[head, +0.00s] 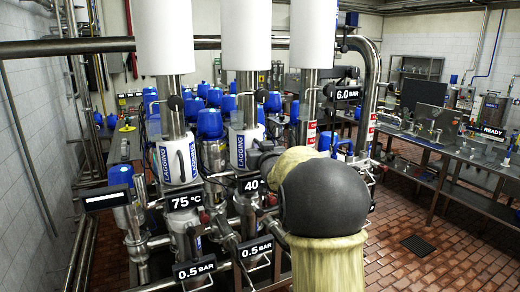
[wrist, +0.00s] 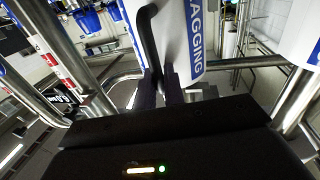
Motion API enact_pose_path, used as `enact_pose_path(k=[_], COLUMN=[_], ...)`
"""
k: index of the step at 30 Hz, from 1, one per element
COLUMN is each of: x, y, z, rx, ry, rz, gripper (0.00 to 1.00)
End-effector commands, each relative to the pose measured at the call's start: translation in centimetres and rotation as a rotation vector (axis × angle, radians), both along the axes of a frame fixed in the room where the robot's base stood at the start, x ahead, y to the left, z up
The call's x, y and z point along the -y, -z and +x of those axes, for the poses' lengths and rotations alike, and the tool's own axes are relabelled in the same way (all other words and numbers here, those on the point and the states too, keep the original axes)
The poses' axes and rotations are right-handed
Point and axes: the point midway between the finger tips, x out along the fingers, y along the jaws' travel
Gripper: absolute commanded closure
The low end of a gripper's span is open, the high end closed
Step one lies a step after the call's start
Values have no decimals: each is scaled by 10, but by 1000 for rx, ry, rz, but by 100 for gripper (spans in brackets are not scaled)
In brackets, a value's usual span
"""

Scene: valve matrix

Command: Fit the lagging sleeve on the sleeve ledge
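A white lagging sleeve (wrist: 180,40) with a blue LAGGING label and a black curved handle (wrist: 147,32) fills the top middle of the wrist view. My gripper (wrist: 160,80) has its two dark fingers at the lower end of this handle. The fingers are close together with a narrow gap; I cannot tell whether they clasp the handle. In the head view, one lagging sleeve (head: 243,149) is around the middle pipe and another lagging sleeve (head: 178,162) is around the left pipe. My arm hides most of the gripper there. I cannot make out the sleeve ledge.
Vertical pipes with white upper covers (head: 245,38) stand close together, with valves and blue caps around them. Signs such as the 75 °C plate (head: 185,203) jut out in front. A steel bench (head: 445,150) stands at right. Brick floor (head: 425,265) is open at lower right.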

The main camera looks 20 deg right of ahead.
Motion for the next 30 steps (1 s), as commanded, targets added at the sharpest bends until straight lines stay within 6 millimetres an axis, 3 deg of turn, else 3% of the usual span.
enact_pose_path(k=[1,3,4,17,30], x=[0,0,0,-1,-11], y=[2,2,2,2,4], z=[0,0,0,-8,-73], rx=[-5,-4,-4,-2,-1], ry=[1,0,0,1,2], rz=[1,1,1,0,0], gripper=[80,66,64,64,64])
